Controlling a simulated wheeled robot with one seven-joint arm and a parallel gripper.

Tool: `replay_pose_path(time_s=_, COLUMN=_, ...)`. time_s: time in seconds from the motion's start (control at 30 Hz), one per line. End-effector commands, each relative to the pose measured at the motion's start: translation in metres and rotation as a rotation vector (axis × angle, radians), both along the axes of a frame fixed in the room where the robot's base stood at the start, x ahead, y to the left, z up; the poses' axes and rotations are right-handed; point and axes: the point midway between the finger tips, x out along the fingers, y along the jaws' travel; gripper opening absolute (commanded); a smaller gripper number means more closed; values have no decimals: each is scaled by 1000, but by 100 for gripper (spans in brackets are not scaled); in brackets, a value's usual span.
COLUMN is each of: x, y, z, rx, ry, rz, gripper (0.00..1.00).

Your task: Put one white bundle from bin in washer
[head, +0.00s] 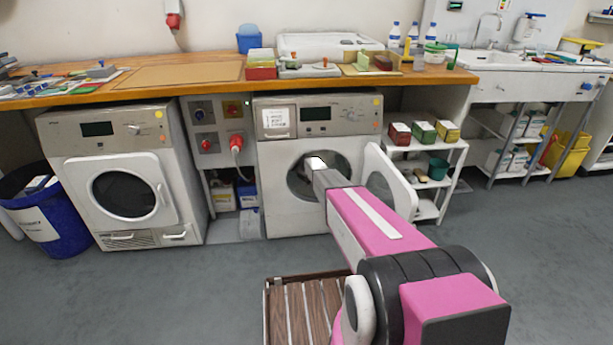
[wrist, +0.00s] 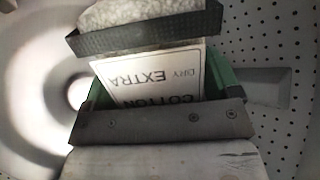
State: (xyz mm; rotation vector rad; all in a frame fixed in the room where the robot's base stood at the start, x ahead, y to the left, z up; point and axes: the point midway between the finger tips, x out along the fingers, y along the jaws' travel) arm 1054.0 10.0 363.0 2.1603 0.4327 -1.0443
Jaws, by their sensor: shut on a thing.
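The washer (head: 284,150) stands under the counter with its round door (head: 390,183) swung open to the right. My arm reaches to its opening, and the end of my gripper is hard to make out there in the head view. In the wrist view my gripper (wrist: 155,80) is inside the pale, perforated drum (wrist: 275,50), shut on a white bundle. Fluffy white cloth of the bundle (wrist: 135,12) shows past the upper finger. A white label reading "COTTON EXTRA DRY" and green edges show between the fingers. The blue bin (head: 62,218) stands at far left with pale items inside.
A second machine (head: 120,180) with its door shut stands left of the washer. A white shelf rack (head: 428,170) with small boxes is just right of the open door. A slatted wooden platform (head: 300,310) is on the floor in front. The grey floor at left front is clear.

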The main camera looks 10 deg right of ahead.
Motion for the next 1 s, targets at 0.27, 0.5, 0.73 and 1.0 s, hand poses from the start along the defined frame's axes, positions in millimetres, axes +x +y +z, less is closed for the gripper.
replay_pose_path(time_s=0.27, x=6, y=0, z=1, rx=0, ry=-1, rz=0, gripper=51)
replay_pose_path(time_s=0.5, x=6, y=0, z=1, rx=0, ry=-1, rz=0, gripper=100)
replay_pose_path(time_s=0.73, x=5, y=0, z=1, rx=0, ry=0, rz=0, gripper=100)
replay_pose_path(time_s=1.0, x=-12, y=0, z=11, rx=0, ry=0, rz=0, gripper=100)
